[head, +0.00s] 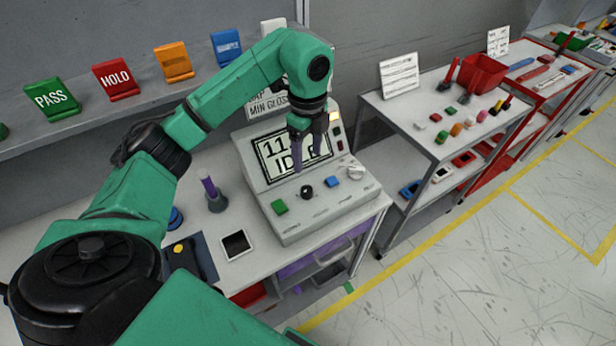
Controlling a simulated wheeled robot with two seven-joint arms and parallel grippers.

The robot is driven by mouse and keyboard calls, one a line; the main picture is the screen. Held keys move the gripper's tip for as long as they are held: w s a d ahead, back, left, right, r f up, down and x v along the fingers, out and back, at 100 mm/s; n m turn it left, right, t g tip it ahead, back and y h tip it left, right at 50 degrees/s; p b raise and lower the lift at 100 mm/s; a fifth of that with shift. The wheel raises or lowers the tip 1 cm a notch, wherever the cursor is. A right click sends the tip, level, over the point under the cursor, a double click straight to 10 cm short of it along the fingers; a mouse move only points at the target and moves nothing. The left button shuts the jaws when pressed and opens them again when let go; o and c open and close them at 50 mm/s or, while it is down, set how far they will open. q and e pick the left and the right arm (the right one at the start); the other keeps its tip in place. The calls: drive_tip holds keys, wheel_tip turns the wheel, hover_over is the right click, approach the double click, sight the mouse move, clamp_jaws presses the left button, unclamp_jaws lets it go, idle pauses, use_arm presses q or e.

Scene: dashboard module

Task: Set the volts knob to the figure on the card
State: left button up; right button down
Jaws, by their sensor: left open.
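A grey console (330,205) stands on the bench with a lit display (268,160) reading "11" and "ID", partly covered by my gripper. On its sloped front are a black knob (307,192) and a white knob (355,172); their labels are too small to read, so I cannot tell which is volts. A white card (265,107) behind the console reads "MIN GLOSS", its upper line partly hidden by my arm; I see no clear figure on it. My left gripper (307,160) is open and empty, pointing down in front of the display, above the black knob. My right gripper is out of view.
A green button (279,207) and a blue button (333,182) flank the black knob. A purple-handled tool (209,190) stands left of the console, near a small dark-screened device (236,245). A grey cart (440,140) with small parts stands right.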

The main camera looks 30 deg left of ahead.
sight(307, 189)
use_arm(q)
drive_tip(key=f, duration=0.1)
drive_tip(key=s+f+p, duration=0.1)
drive_tip(key=f, duration=0.1)
drive_tip(key=shift+s+d+f, duration=0.3)
drive_tip(key=shift+s+f, duration=0.05)
wheel_tip(307, 189, down, 3)
drive_tip(key=shift+w+a+r+p, duration=0.15)
drive_tip(key=shift+p, duration=0.45)
drive_tip(key=f, duration=0.3)
drive_tip(key=w+f+p, duration=0.1)
drive_tip(key=f, duration=0.1)
drive_tip(key=shift+w+a+f, duration=0.1)
drive_tip(key=shift+a+f, duration=0.05)
drive_tip(key=shift+a, duration=0.1)
drive_tip(key=shift+d+f, duration=0.1)
drive_tip(key=shift+f, duration=0.05)
drive_tip(key=shift+s+d, duration=0.1)
drive_tip(key=shift+s, duration=0.15)
drive_tip(key=shift+c, duration=1.2)
drive_tip(key=c, duration=0.5)
drive_tip(key=shift+w, duration=0.1)
clamp_jaws()
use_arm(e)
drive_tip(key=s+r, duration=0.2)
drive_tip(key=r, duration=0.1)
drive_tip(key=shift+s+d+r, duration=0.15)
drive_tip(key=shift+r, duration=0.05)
